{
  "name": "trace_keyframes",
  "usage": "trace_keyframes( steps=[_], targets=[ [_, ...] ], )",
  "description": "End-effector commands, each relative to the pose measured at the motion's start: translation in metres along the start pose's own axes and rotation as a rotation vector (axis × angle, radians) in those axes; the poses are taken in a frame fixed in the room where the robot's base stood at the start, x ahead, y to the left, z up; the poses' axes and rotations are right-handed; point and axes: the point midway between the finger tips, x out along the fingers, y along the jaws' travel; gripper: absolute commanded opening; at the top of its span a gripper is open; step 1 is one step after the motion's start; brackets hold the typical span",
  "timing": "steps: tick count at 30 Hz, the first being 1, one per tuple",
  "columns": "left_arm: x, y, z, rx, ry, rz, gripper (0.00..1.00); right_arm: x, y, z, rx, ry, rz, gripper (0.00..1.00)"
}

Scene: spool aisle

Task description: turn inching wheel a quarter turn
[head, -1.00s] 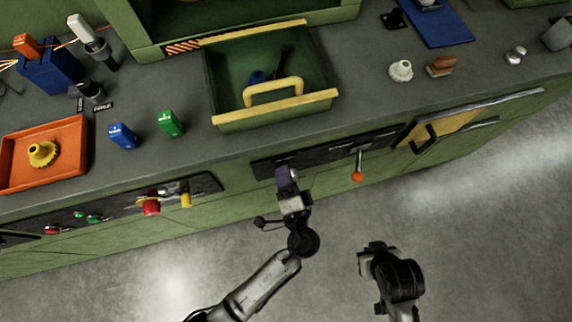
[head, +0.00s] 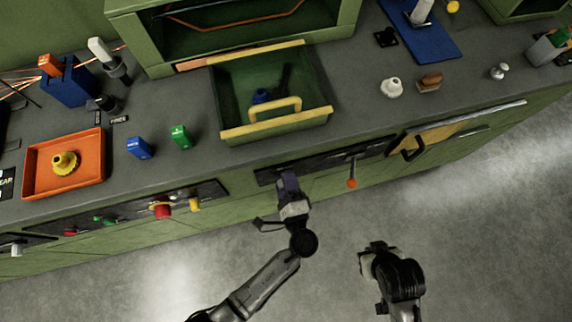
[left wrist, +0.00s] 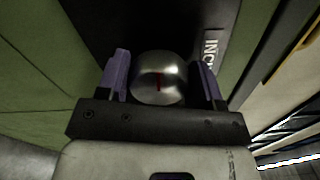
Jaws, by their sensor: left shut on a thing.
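The inching wheel (left wrist: 159,80) is a round silvery knob with a short red mark on its face, seen in the left wrist view. A label (left wrist: 210,48) starting "INC" is beside it, partly hidden by a finger. My left gripper (head: 287,181) is at the dark front panel (head: 325,163) below the green drawer. Its purple fingers are on either side of the wheel, shut on it. In the head view the gripper hides the wheel. My right gripper (head: 368,262) is over the floor at lower right, away from the bench; its finger state is unclear.
An orange-tipped lever (head: 352,180) sticks out right of my left gripper. A red button (head: 162,210) and a yellow knob (head: 194,204) are to the left. The open green drawer (head: 275,127) with a yellow handle is above. The floor in front is clear.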

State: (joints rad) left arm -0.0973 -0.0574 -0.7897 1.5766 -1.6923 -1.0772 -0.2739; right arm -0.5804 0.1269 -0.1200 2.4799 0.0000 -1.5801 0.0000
Motion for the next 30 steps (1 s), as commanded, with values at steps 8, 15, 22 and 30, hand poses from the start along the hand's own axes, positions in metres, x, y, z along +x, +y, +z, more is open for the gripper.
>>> trace_keyframes(
  steps=[8, 15, 22, 30],
  targets=[
    [0.0001, -0.0001, -0.0001, 0.003, -0.001, 0.000, 0.37, -0.0002, -0.0017, -0.0005, 0.006, 0.001, -0.004, 0.00],
    [0.0000, 0.0000, 0.0000, 0.003, -0.001, 0.000, 0.73, -0.0002, -0.0031, -0.0008, 0.010, 0.002, -0.008, 0.00],
    [0.0000, 0.0000, 0.0000, 0.002, 0.000, 0.000, 0.86, -0.0003, -0.0030, -0.0008, 0.010, 0.002, -0.008, 0.00],
    [-0.0080, 0.0001, -0.0002, 0.003, 0.002, 0.002, 0.86, -0.0016, -0.0018, -0.0011, 0.006, 0.001, -0.005, 0.00]
  ],
)
